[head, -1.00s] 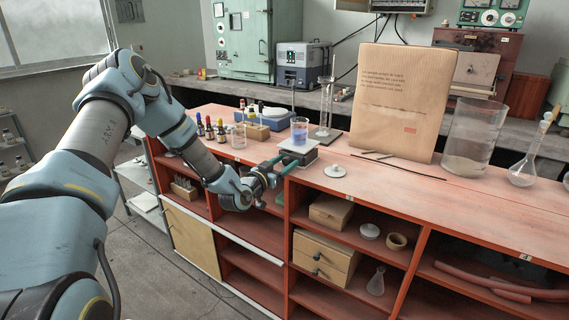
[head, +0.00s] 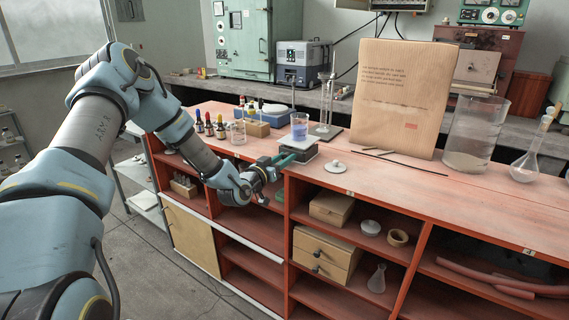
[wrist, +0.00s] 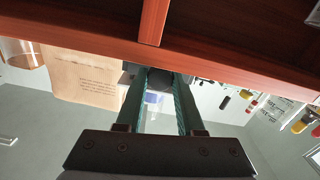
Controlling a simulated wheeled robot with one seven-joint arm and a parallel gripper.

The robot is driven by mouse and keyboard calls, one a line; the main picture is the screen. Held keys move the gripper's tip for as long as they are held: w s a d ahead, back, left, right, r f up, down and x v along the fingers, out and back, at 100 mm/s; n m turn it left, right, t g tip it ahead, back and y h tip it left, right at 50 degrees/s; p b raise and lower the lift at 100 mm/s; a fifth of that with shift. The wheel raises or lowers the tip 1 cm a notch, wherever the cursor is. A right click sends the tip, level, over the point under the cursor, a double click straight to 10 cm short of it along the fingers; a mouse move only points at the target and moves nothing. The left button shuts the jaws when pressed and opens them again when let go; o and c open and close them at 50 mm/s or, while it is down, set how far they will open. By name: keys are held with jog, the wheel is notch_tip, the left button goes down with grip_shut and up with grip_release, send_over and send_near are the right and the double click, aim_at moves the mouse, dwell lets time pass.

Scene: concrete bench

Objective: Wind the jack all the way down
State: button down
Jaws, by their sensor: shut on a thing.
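The lab jack (head: 305,152) stands at the front edge of the red bench top, with a light top plate. A beaker of blue liquid (head: 299,128) stands upright on it. My gripper (head: 290,158) reaches in from the left at the jack's front and is shut on the jack's knob, which the fingers hide. In the wrist view my gripper (wrist: 160,73) shows its two teal fingers apart around the knob, against the dark jack. The beaker's blue liquid (wrist: 153,98) shows between them. The jack's exact height is hard to tell.
A white disc (head: 335,166) and thin dark rods (head: 405,162) lie right of the jack. A stand with a glass cylinder (head: 326,105) is close behind. A paper bag (head: 405,95) and dropper bottles (head: 209,124) stand farther off. Open shelves (head: 250,228) lie below.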

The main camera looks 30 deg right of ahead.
jog(key=shift+a+f+n+b, duration=0.15)
jog(key=shift+n+b, duration=0.4)
jog(key=shift+n, duration=0.95)
jog(key=c, duration=0.5)
grip_release()
jog(key=b+v, duration=0.3)
jog(key=v, duration=0.7)
jog(key=shift+s+a, duration=0.15)
jog(key=shift+a, duration=0.15)
